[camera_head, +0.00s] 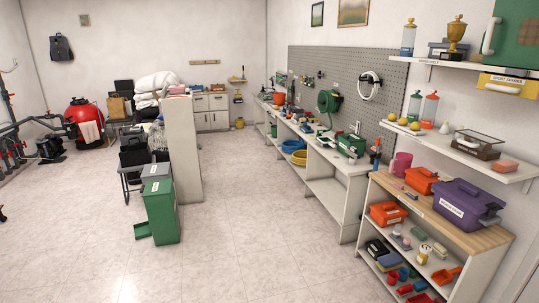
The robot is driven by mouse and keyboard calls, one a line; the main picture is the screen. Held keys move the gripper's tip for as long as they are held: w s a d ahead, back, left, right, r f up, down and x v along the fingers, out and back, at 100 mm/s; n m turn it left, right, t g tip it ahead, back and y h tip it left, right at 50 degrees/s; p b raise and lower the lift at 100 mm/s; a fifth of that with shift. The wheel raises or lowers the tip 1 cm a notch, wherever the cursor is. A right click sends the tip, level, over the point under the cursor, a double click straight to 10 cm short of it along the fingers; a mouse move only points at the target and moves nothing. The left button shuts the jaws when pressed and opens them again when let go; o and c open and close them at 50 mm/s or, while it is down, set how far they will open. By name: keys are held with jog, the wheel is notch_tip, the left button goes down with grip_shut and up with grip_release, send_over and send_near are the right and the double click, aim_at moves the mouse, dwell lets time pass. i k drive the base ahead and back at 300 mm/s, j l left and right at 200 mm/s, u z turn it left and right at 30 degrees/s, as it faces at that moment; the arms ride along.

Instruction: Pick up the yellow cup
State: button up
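No plain yellow cup can be made out for certain. A gold, trophy-shaped cup (456,35) with a lid stands upright on the upper wall shelf (465,65) at the right. A small pale container with some yellow (423,255) sits in the open shelf unit below the wooden top at lower right; it is too small to tell whether it is a cup. My gripper is not in view.
A purple toolbox (467,204) and orange boxes (421,180) are on the wooden-topped unit (445,222). A long white workbench (333,190) runs along the pegboard wall. A green bin (160,212) stands left of centre. The floor between is clear.

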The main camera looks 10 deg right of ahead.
aim_at(456, 33)
jog(key=i+z, duration=0.35)
jog(key=i+j+z, duration=0.35)
jog(key=i, duration=0.15)
jog(key=i+j+z, duration=0.15)
jog(key=i+z, duration=0.25)
